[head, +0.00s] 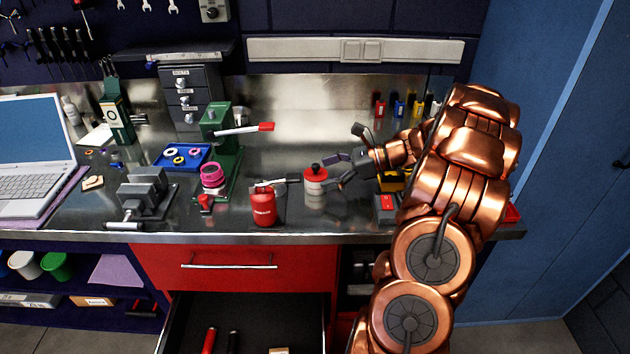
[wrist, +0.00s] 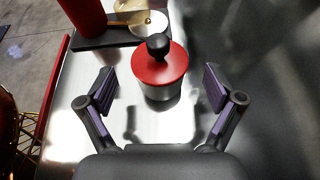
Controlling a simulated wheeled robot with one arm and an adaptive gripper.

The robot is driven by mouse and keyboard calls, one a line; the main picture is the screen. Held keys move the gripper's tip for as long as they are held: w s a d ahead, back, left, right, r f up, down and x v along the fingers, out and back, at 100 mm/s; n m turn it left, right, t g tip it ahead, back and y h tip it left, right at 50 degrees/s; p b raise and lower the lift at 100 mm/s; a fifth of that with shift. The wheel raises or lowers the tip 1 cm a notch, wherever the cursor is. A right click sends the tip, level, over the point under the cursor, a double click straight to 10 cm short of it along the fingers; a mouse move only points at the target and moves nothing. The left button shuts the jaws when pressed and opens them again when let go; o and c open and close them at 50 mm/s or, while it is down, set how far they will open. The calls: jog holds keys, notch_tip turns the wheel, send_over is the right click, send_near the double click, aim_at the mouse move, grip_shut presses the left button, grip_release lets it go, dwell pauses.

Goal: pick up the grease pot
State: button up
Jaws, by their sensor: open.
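The grease pot appears to be the small pale pot with a red lid and black knob (head: 315,186), standing upright on the steel bench near its front middle. In the wrist view the red-lidded pot (wrist: 164,72) is centred in the picture between the fingers. My gripper (head: 333,172) is open and comes in from the right, its fingertips close to the pot's right side. In the wrist view my gripper (wrist: 160,86) has one finger to each side of the pot, with gaps showing. No contact is visible. The pot's lower body is partly hidden under its lid there.
A red oil can (head: 264,206) stands just left of the pot. A green press (head: 222,150) and a grey vise (head: 144,192) are further left. A yellow and black item (head: 391,181) lies beside my arm. An open drawer (head: 250,318) juts out below the bench.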

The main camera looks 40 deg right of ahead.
jog(key=shift+x, duration=1.65)
jog(key=shift+s, duration=0.1)
jog(key=c, duration=1.4)
jog(key=shift+o, duration=0.2)
